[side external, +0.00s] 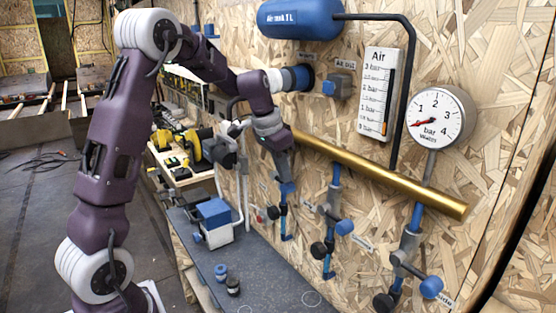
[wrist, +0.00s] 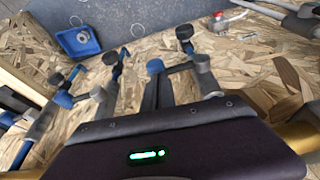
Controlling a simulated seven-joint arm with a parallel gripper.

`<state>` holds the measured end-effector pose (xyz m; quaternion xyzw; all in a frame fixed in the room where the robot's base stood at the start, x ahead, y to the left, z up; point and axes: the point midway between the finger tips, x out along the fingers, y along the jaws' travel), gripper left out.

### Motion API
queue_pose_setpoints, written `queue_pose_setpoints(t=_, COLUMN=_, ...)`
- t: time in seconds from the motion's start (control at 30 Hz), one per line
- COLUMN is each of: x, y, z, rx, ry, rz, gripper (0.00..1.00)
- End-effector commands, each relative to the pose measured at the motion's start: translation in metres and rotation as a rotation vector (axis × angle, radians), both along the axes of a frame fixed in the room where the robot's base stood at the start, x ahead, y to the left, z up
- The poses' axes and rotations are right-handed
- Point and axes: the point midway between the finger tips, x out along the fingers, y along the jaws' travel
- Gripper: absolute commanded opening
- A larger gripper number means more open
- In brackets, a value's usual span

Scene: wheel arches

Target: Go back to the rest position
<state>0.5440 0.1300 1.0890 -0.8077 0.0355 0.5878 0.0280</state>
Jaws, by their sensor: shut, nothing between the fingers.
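My gripper (side external: 285,172) hangs from my purple arm in the side external view, pointing down in front of the wall. It is shut and empty. It overlaps the upper part of the leftmost blue valve pipe (side external: 284,222); I cannot tell whether they touch. In the wrist view the dark gripper housing, with a green light, fills the lower middle. Beyond it are grey and blue valve parts (wrist: 203,70) against the chipboard wall.
A brass pipe (side external: 380,174) runs along the wall above several valves. A gauge (side external: 436,117), an Air scale (side external: 375,92) and a blue tank (side external: 300,18) are higher up. A blue and white box (side external: 215,215) and two small knobs (side external: 221,272) stand on the grey bench (side external: 275,280).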

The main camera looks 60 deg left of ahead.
Motion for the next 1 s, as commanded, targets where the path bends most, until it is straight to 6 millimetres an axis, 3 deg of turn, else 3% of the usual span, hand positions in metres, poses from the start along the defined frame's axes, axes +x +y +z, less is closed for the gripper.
queue_pose_setpoints(t=0.17, x=-0.001, y=0.001, z=0.007, rx=0.001, ry=-0.003, rz=0.000, gripper=0.00)
queue_pose_setpoints(t=0.4, x=-0.016, y=0.002, z=0.053, rx=0.002, ry=-0.004, rz=0.001, gripper=0.00)
queue_pose_setpoints(t=0.6, x=-0.022, y=0.002, z=0.068, rx=0.000, ry=0.000, rz=0.001, gripper=0.00)
queue_pose_setpoints(t=0.73, x=-0.032, y=-0.015, z=0.077, rx=-0.003, ry=-0.010, rz=0.003, gripper=0.00)
queue_pose_setpoints(t=0.77, x=-0.039, y=-0.024, z=0.083, rx=-0.004, ry=-0.016, rz=0.004, gripper=0.00)
queue_pose_setpoints(t=0.87, x=-0.085, y=-0.076, z=0.105, rx=-0.011, ry=-0.047, rz=0.017, gripper=0.00)
queue_pose_setpoints(t=0.9, x=-0.111, y=-0.099, z=0.111, rx=-0.013, ry=-0.062, rz=0.023, gripper=0.00)
queue_pose_setpoints(t=1.0, x=-0.179, y=-0.143, z=0.111, rx=-0.015, ry=-0.099, rz=0.041, gripper=0.00)
